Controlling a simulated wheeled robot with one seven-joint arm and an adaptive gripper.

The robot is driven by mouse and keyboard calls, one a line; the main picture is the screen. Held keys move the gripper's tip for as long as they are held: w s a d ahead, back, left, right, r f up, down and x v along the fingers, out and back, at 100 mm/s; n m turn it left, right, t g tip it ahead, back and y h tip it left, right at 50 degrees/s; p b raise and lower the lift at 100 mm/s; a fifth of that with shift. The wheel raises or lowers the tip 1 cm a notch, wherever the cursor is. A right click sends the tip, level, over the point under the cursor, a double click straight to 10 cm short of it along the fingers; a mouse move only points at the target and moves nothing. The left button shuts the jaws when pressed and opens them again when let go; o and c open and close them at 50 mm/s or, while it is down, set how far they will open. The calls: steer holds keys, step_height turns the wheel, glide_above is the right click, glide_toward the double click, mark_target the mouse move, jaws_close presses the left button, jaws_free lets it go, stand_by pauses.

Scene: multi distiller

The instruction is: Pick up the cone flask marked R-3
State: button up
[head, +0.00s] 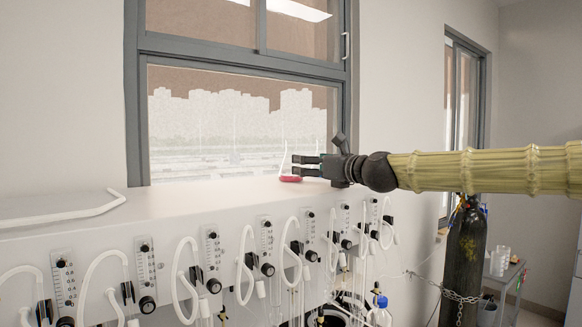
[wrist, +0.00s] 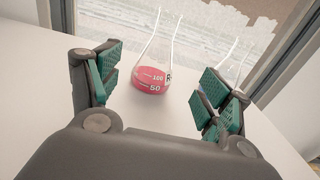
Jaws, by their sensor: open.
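The cone flask (wrist: 151,80) is clear glass with a pink-red filled base. The base carries white marks "100" and "50" and a partly visible letter "R"; the full label cannot be read. It stands upright on the white top, in front of the window. It also shows small in the head view (head: 289,178). My gripper (wrist: 160,92) is open, with its green-padded fingers apart on either side of the flask's base in the wrist view. The flask lies a little beyond the fingertips and looks untouched. In the head view my gripper (head: 300,166) reaches in from the right.
The window (head: 238,115) stands close behind. Several flow meters with white hoses line the cabinet front. A black gas cylinder (head: 463,260) and a grey cart (head: 505,280) stand at the right.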

mark_target(291, 163)
steer(key=p+x, duration=0.1)
steer(key=x, duration=0.2)
steer(key=shift+w+a+f, duration=0.1)
steer(key=shift+w+a, duration=0.1)
steer(key=shift+w, duration=0.1)
steer(key=shift+w+a+p, duration=0.4)
steer(key=shift+p, duration=0.35)
steer(key=shift+p+x, duration=1.15)
steer(key=shift+x, duration=0.95)
steer(key=c, duration=1.2)
